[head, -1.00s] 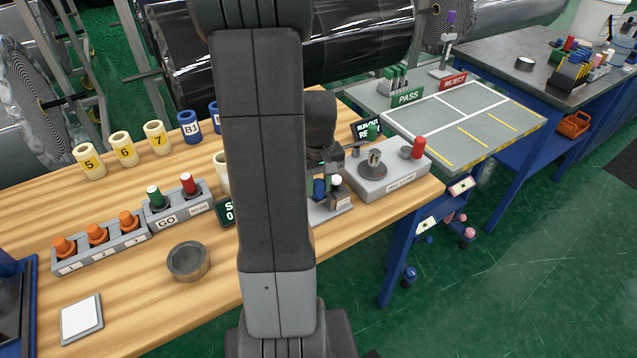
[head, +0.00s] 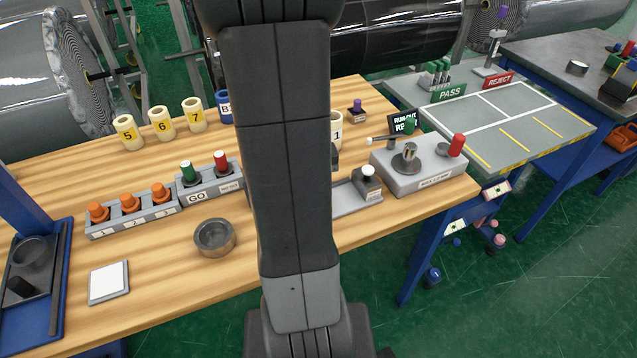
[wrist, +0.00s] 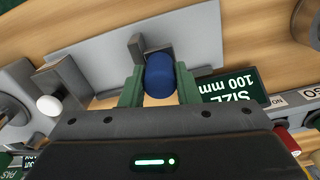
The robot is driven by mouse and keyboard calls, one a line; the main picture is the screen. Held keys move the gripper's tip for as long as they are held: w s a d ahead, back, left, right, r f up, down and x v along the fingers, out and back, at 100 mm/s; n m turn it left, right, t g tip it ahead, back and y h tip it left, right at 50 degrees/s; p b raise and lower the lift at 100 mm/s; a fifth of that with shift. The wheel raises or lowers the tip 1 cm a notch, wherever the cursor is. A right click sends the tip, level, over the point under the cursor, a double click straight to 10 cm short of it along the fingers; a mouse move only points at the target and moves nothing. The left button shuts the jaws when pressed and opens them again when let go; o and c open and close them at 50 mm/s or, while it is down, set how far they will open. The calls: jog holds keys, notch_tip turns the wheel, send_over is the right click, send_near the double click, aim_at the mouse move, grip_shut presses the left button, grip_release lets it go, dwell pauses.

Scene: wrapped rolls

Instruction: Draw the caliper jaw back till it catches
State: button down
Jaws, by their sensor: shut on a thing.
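The caliper is a grey rail that shows to the right of my arm in the head view (head: 348,200). A block with a white knob (head: 369,170) stands at its right end. In the wrist view, the green fingers of my gripper (wrist: 158,88) are shut on the blue knob (wrist: 160,68) of the caliper jaw. A dark grey upright piece (wrist: 136,46) stands beside the knob. The white knob (wrist: 50,105) is apart from it, at the left, with bare surface between. My arm hides the jaw and my gripper in the head view. Whether a catch holds the jaw cannot be told.
The GO gauge block (head: 208,190), a round grey cup (head: 214,238) and a fixture with a red knob (head: 415,165) are nearby. The bench front is mostly clear.

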jog(key=shift+a, duration=0.1)
jog(key=c, duration=1.4)
grip_release()
jog(key=shift+o, duration=0.2)
jog(key=shift+s+a, duration=0.1)
jog(key=shift+a, duration=0.1)
jog(key=shift+d, duration=0.1)
jog(key=shift+r, duration=0.5)
notch_tip(320, 180, up, 13)
jog(key=shift+f, duration=0.15)
